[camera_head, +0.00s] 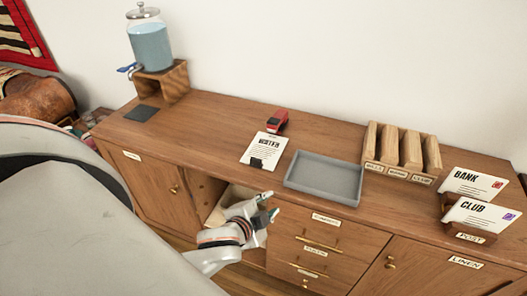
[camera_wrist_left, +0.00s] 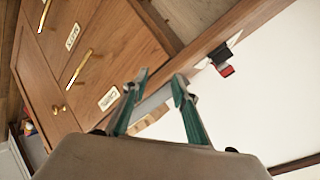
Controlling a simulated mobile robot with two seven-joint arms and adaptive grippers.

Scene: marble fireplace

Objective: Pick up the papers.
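A white printed paper (camera_head: 262,147) lies flat on the wooden sideboard, with a black clip (camera_head: 257,163) at its near edge. Two white envelopes, "BANK" (camera_head: 468,187) and "CLUB" (camera_head: 478,216), stand in wooden holders at the right; the front one is labelled "POST". My left gripper (camera_head: 269,205) is in front of the sideboard's front edge, below and to the right of the paper, apart from it. Its two green-tipped fingers are spread and empty, as the left wrist view (camera_wrist_left: 160,80) also shows. My right gripper is not in view.
A wooden sorter (camera_head: 433,157) stands farther right. A drink dispenser (camera_head: 150,45) is at the far left. The sideboard top left of the paper is mostly clear.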

